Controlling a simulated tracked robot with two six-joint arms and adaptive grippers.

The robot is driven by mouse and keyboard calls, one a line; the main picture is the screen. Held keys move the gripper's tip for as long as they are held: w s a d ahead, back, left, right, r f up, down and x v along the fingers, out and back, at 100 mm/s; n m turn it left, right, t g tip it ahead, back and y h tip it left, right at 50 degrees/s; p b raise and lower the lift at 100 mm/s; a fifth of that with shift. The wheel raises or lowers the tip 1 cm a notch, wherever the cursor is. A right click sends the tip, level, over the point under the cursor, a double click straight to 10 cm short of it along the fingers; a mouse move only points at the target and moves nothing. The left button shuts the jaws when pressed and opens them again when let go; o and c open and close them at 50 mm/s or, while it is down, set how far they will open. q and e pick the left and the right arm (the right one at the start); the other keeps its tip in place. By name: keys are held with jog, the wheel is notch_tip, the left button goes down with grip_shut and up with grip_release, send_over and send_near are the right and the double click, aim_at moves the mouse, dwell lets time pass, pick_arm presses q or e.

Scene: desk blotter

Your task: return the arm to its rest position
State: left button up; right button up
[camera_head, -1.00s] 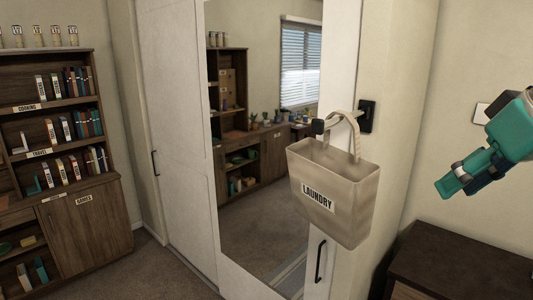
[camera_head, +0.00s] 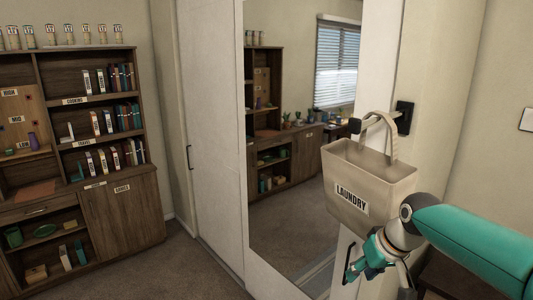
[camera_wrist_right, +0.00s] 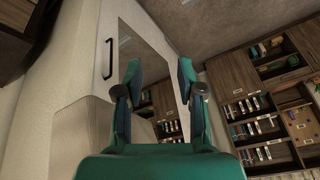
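My right arm comes in from the right edge of the head view, teal and grey. My right gripper (camera_head: 368,265) hangs at its end, in the picture just below the laundry bag, pointing down and left. In the right wrist view the two teal fingers of the right gripper (camera_wrist_right: 160,75) stand apart with nothing between them, so it is open and empty. My left gripper is in neither view.
A beige laundry bag (camera_head: 350,175) hangs from a wall hook, partly behind my right arm. A mirrored sliding door (camera_head: 295,225) stands left of it. A shelf unit (camera_head: 135,210) with books is at the left. Carpet (camera_head: 190,270) is clear.

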jog(key=s+a+f+g, duration=0.1)
jog(key=s+a+f, duration=0.1)
jog(key=f, duration=0.7)
jog(key=s+a+f+m+y, duration=0.1)
jog(key=s+a+f, duration=0.15)
jog(key=f, duration=0.55)
jog(key=s+a+f+g, duration=0.1)
jog(key=s+f, duration=0.2)
jog(key=f, duration=0.6)
jog(key=s+a+f+m, duration=0.1)
jog(key=s+f, duration=0.5)
jog(key=s, duration=0.4)
jog(key=s+a+f+m+g, duration=0.1)
jog(key=s+a+f+m, duration=0.1)
jog(key=s+f, duration=0.5)
jog(key=s, duration=0.3)
jog(key=shift+a+g+y, duration=0.3)
